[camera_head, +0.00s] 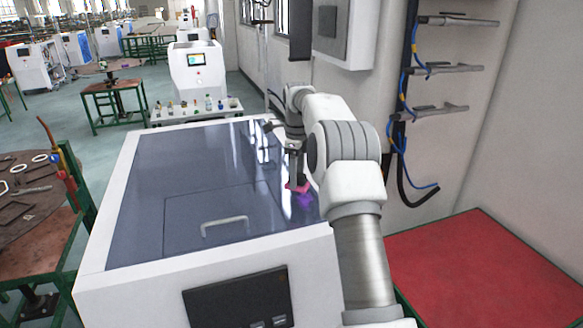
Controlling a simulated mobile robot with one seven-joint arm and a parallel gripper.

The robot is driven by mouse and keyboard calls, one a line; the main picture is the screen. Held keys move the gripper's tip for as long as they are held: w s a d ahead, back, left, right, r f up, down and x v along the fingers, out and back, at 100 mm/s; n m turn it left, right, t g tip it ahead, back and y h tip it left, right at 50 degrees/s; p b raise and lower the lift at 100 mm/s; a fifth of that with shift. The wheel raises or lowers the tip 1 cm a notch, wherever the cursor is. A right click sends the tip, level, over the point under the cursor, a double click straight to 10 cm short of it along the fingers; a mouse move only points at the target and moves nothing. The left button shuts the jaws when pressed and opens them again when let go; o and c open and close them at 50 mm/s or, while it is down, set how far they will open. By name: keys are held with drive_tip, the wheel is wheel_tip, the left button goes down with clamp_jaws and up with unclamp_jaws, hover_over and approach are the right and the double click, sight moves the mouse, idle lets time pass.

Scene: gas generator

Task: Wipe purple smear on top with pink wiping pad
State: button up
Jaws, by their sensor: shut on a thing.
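The gas generator (125,245) is a white box with a glossy dark top panel (165,170). A purple smear (306,200) shows near the right edge of that top, partly hidden by my arm. The pink wiping pad (298,187) is just behind the smear, low against the top; I cannot tell whether it touches the surface. My gripper (294,178) points down and is shut on the pad. Its fingers are small in view and partly hidden by my arm.
A metal handle (224,226) stands up from the top panel left of the smear. A wall with hoses and rods (440,110) rises at right. A red-topped table (480,270) is at lower right, and a round table (30,200) at left.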

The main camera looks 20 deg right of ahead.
drive_tip(key=shift+w, duration=0.35)
drive_tip(key=shift+s+f, duration=0.1)
drive_tip(key=shift+f, duration=0.45)
drive_tip(key=b, duration=0.4)
hover_over(297, 207)
drive_tip(key=shift+s+a+f, duration=0.1)
drive_tip(key=shift+f, duration=1.1)
drive_tip(key=shift+a+f, duration=0.1)
drive_tip(key=shift+f, duration=1.1)
drive_tip(key=shift+f+b, duration=0.4)
drive_tip(key=shift+f, duration=0.6)
drive_tip(key=shift+d+r, duration=0.1)
drive_tip(key=shift+d, duration=0.05)
